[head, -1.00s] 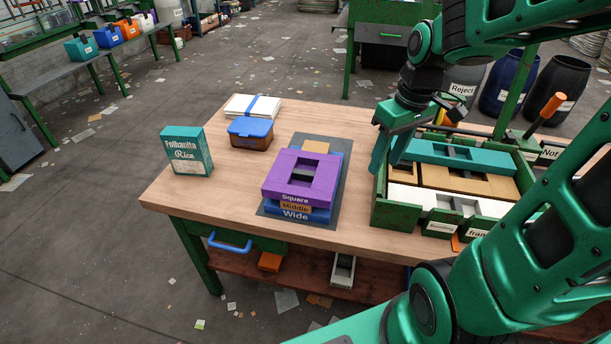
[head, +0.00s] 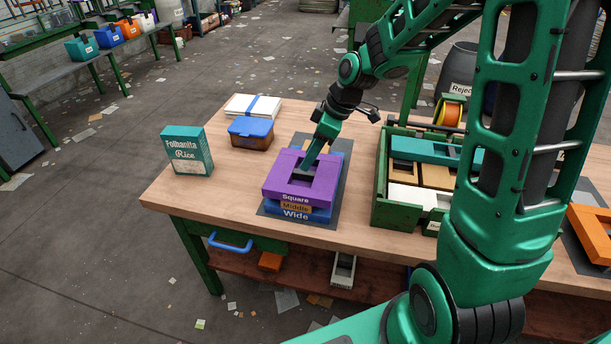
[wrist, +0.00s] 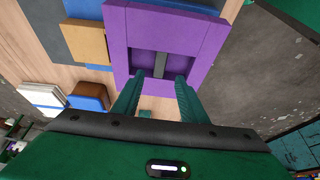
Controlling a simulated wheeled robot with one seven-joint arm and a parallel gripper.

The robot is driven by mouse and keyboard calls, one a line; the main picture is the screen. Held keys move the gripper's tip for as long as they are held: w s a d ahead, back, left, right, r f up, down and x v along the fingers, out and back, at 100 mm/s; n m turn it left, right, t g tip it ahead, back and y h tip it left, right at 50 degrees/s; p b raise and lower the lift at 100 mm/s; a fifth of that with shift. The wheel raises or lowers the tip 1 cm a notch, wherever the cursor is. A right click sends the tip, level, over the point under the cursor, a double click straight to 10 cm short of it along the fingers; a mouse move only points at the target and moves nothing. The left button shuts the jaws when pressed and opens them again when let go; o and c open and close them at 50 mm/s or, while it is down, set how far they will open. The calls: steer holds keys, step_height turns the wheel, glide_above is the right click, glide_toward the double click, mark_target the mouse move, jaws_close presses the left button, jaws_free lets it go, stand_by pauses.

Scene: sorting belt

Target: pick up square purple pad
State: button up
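The square purple pad (head: 278,183), a square frame with an open middle and a "Square" label, lies on top of a stack. Under it are an orange pad (head: 295,207) labelled "Middle" and a blue pad (head: 297,215) labelled "Wide". My gripper (head: 308,166) is over the far part of the purple pad, pointing down at its opening. In the wrist view, the two fingers of my gripper (wrist: 158,80) are apart with nothing between them, in front of the purple pad (wrist: 116,42). A grey bar shows in the opening. Whether the fingers touch the pad cannot be told.
The stack stands on a dark mat (head: 333,193). A green sorting tray (head: 380,200) is to the right, partly behind my arm. A rice box (head: 186,150), a blue-lidded container (head: 250,133) and a white stack (head: 240,105) are to the left. The table's front left is clear.

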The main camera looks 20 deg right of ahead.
mark_target(301, 171)
steer(key=shift+x, duration=2.8)
jaws_close()
